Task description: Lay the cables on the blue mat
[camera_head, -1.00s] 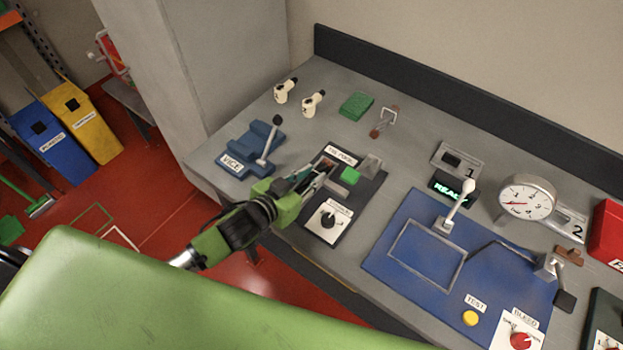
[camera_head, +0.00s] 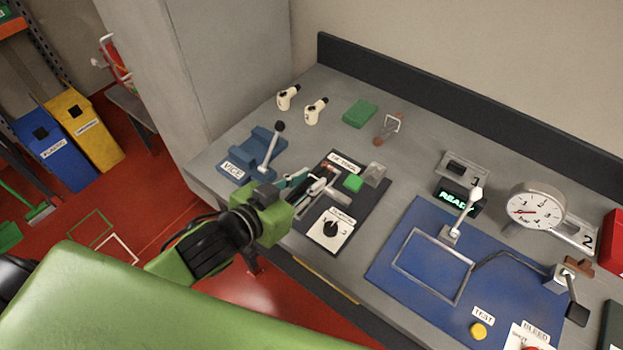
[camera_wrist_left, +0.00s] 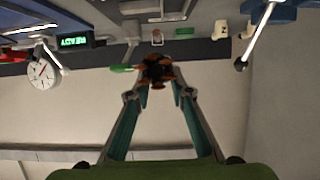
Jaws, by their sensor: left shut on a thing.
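The blue mat (camera_head: 403,277) lies at the right of the bench with a grey rectangular frame (camera_head: 398,262) on it. A thin dark line (camera_head: 510,257) runs from the frame toward a small fixture at the mat's right edge; I cannot tell if it is a cable. My left gripper (camera_head: 322,186) is over the dark panel, left of the mat and apart from it. In the left wrist view its fingers close around a dark thing with orange-brown parts (camera_wrist_left: 157,70). I cannot tell if this is a cable. My right gripper is not in view.
The dark panel (camera_head: 368,205) carries a green button (camera_head: 353,183) and a black knob (camera_head: 330,229). A blue vice (camera_head: 237,165) stands left of it. A lever (camera_head: 464,215) rises at the mat's back, near a round gauge (camera_head: 537,206). A yellow button (camera_head: 479,331) is at the front.

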